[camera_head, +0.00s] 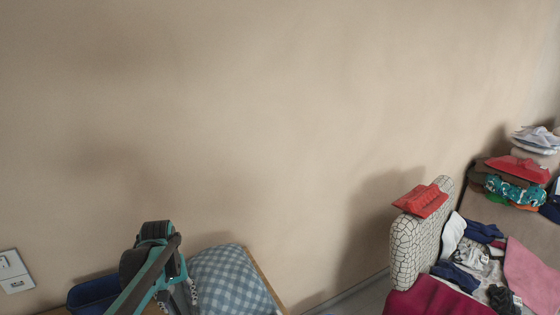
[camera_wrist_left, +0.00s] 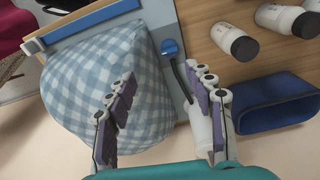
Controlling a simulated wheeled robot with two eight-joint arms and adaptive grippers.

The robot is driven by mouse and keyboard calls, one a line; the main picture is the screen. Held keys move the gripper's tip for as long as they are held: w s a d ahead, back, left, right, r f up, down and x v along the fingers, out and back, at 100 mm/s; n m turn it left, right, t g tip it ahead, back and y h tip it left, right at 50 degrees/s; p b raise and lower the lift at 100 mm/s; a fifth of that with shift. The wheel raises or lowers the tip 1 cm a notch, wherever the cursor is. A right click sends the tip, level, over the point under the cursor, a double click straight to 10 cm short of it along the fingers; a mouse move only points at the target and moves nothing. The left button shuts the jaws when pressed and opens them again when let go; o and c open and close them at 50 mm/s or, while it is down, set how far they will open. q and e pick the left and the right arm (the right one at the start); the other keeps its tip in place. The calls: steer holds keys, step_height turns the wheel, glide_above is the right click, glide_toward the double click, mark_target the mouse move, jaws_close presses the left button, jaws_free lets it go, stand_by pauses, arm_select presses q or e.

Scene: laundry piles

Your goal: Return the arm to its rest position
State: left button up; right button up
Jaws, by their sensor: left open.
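My left arm comes in at the lower left of the head view, near the wall. In the left wrist view my left gripper (camera_wrist_left: 160,80) is open, its purple-padded fingers spread apart. No object is held between the fingers. A blue-and-white checked cushion-like thing (camera_wrist_left: 88,85) lies beside and partly behind the left finger; it also shows in the head view (camera_head: 230,278), to the right of the arm. My right gripper is not in view.
A wooden surface (camera_wrist_left: 216,42) bears white dark-capped bottles (camera_wrist_left: 232,40). A dark blue bin (camera_head: 92,293) stands near the arm, against the wall. At the right, a patterned armrest (camera_head: 412,242) carries a folded red cloth (camera_head: 421,200), beside scattered clothes (camera_head: 468,262) and folded stacks (camera_head: 512,168).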

arm_select(q)
steer(key=s+d+r+m+t, duration=0.1)
steer(key=s+d+m+t, duration=0.1)
steer(key=s+d, duration=0.4)
steer(key=s+d+r+m+t, duration=0.1)
steer(key=s+d+m+t, duration=0.2)
steer(key=s+d, duration=0.4)
steer(key=s+t, duration=0.1)
steer(key=s, duration=0.3)
steer(key=shift+s, duration=0.25)
